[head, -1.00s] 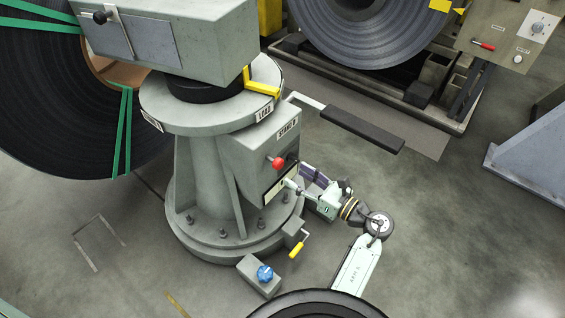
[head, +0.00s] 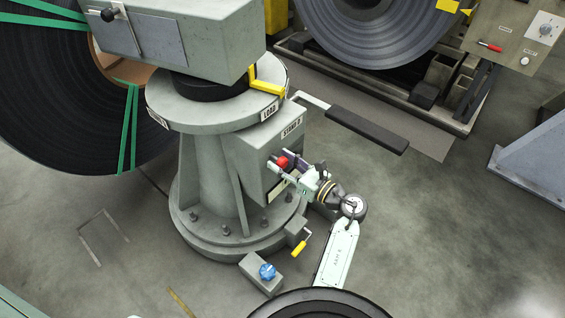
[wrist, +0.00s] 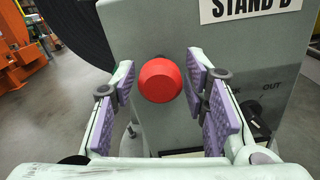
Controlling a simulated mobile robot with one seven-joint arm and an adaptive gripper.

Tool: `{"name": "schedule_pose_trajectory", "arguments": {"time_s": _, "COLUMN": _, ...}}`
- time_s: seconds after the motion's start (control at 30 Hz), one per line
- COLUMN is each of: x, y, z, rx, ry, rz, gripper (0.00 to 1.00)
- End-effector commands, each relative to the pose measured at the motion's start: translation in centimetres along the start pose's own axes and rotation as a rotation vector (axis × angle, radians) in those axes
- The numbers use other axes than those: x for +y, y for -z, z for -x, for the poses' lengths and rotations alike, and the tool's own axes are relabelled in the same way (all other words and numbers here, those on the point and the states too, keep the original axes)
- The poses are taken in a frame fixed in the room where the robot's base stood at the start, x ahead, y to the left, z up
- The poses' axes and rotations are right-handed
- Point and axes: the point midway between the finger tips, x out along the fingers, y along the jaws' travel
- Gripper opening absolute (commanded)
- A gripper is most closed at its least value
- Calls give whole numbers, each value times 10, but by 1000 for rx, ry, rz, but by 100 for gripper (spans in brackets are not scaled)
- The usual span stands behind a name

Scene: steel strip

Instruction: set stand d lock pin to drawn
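The stand labelled STAND D (head: 262,150) is a grey pedestal with a box on its side; its label also shows in the wrist view (wrist: 250,8). The lock pin's red knob (wrist: 160,80) sticks out from the box face, and in the head view the red knob (head: 282,162) shows beside my fingers. My gripper (head: 281,167) is at the box face. In the wrist view, my open gripper (wrist: 162,92) has its purple-padded fingers on either side of the knob, with a gap visible on both sides. A plate reading OUT, partly hidden by the right finger, is right of the knob.
A black-padded bar (head: 366,129) extends to the right of the stand. A yellow-handled crank (head: 300,247) and a box with a blue knob (head: 266,271) sit low by the base. Open floor lies to the right.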

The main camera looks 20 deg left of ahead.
Motion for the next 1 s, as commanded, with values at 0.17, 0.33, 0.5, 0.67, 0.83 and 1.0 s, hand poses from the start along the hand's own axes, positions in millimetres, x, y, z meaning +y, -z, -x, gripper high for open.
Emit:
{"name": "schedule_pose_trajectory", "arguments": {"time_s": 0.17, "x": 0, "y": 0, "z": 0, "rx": 0, "ry": 0, "rz": 0, "gripper": 27}}
{"name": "schedule_pose_trajectory", "arguments": {"time_s": 0.33, "x": 0, "y": 0, "z": 0, "rx": 0, "ry": 0, "rz": 0, "gripper": 16}}
{"name": "schedule_pose_trajectory", "arguments": {"time_s": 0.5, "x": 0, "y": 0, "z": 0, "rx": 0, "ry": 0, "rz": 0, "gripper": 4}}
{"name": "schedule_pose_trajectory", "arguments": {"time_s": 0.67, "x": 0, "y": 0, "z": 0, "rx": 0, "ry": 0, "rz": 0, "gripper": 0}}
{"name": "schedule_pose_trajectory", "arguments": {"time_s": 0.83, "x": 0, "y": 0, "z": 0, "rx": 0, "ry": 0, "rz": 1, "gripper": 0}}
{"name": "schedule_pose_trajectory", "arguments": {"time_s": 1.0, "x": -1, "y": 0, "z": 5, "rx": 0, "ry": 2, "rz": 1, "gripper": 0}}
